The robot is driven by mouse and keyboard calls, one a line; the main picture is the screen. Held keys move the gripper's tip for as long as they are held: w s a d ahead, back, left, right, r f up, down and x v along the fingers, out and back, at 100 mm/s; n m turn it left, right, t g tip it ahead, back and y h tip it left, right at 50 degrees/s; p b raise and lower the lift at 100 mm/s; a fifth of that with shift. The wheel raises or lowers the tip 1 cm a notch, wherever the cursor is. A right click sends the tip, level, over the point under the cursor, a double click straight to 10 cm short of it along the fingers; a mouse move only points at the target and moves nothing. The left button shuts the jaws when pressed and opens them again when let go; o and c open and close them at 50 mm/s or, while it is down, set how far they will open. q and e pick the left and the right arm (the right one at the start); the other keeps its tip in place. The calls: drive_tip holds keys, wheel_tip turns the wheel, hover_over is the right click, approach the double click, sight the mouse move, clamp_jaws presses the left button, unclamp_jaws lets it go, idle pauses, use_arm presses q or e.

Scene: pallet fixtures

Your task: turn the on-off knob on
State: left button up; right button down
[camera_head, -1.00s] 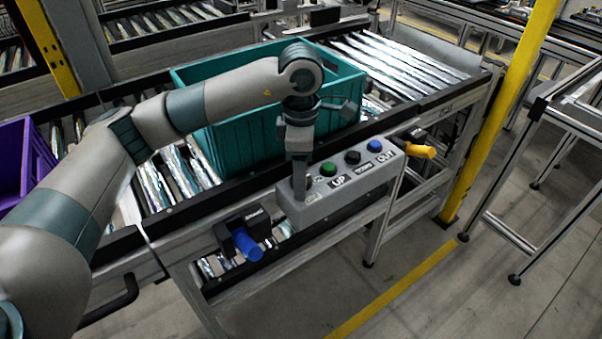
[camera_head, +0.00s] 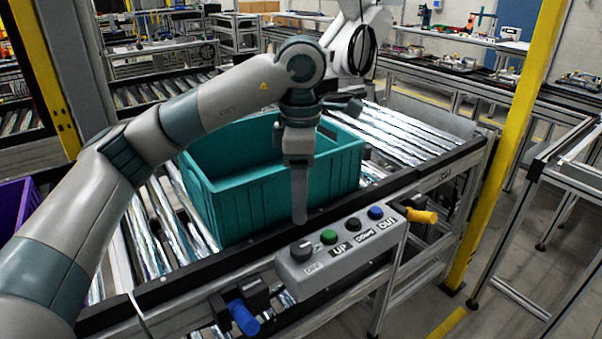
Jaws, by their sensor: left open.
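The on-off knob (camera_head: 301,251) is a dark round knob at the left end of the grey control box (camera_head: 340,256). A white label sits below it; which way the knob points is too small to tell. My left gripper (camera_head: 299,218) points down just above and behind the knob in the picture, apart from it. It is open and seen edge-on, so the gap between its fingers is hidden. My right gripper is out of view.
Green (camera_head: 328,236), black (camera_head: 353,224) and blue (camera_head: 375,212) buttons sit right of the knob. A teal crate (camera_head: 290,195) stands on the rollers behind the box. A blue handle (camera_head: 243,317) and a yellow handle (camera_head: 422,216) flank the box.

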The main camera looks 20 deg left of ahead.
use_arm(q)
drive_tip(key=shift+r, duration=2.45)
